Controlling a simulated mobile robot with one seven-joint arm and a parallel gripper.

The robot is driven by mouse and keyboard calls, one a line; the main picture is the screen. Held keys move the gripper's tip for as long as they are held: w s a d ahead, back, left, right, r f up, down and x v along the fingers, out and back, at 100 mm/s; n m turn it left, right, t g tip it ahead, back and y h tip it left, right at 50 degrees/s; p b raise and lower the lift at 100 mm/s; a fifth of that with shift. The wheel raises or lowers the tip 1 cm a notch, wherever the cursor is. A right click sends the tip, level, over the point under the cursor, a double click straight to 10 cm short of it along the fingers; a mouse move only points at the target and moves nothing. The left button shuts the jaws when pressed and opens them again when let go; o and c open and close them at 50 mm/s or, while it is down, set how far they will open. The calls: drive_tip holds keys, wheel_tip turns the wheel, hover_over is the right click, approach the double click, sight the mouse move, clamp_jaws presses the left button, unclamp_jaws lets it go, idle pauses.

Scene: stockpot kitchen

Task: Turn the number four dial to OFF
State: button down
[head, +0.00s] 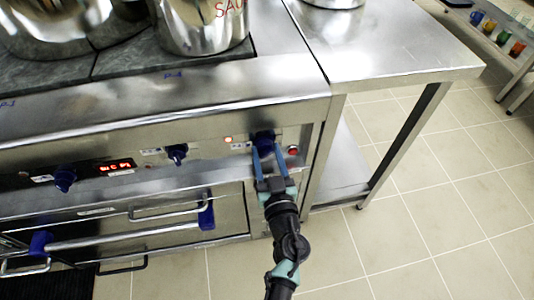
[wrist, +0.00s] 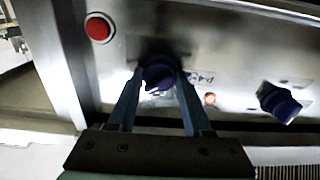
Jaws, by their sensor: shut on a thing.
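The number four dial (head: 264,138) is a dark blue knob at the right end of the stove's steel front panel. In the wrist view the dial (wrist: 158,72) sits in the middle, beside a label that seems to read P-4 (wrist: 203,77). My gripper (head: 266,154) reaches it from the front. In the wrist view my gripper (wrist: 158,80) has one blue finger on each side of the knob and is shut on it. The fingers hide part of the knob, and I cannot read its pointer or any OFF mark.
A red button (head: 293,150) is just right of the dial. A lit indicator (head: 228,139) and another blue dial (head: 177,152) are to its left, with a red display (head: 116,166) farther left. Oven handles (head: 165,210) stick out below. A steel table (head: 395,45) stands at right.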

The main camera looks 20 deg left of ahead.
drive_tip(key=shift+n, duration=0.3)
drive_tip(key=n+p, duration=0.2)
drive_tip(key=n, duration=0.2)
drive_tip(key=shift+n, duration=0.3)
drive_tip(key=n, duration=0.5)
drive_tip(key=shift+d+n, duration=0.1)
drive_tip(key=shift+n, duration=0.3)
drive_tip(key=shift+c, duration=1.6)
unclamp_jaws()
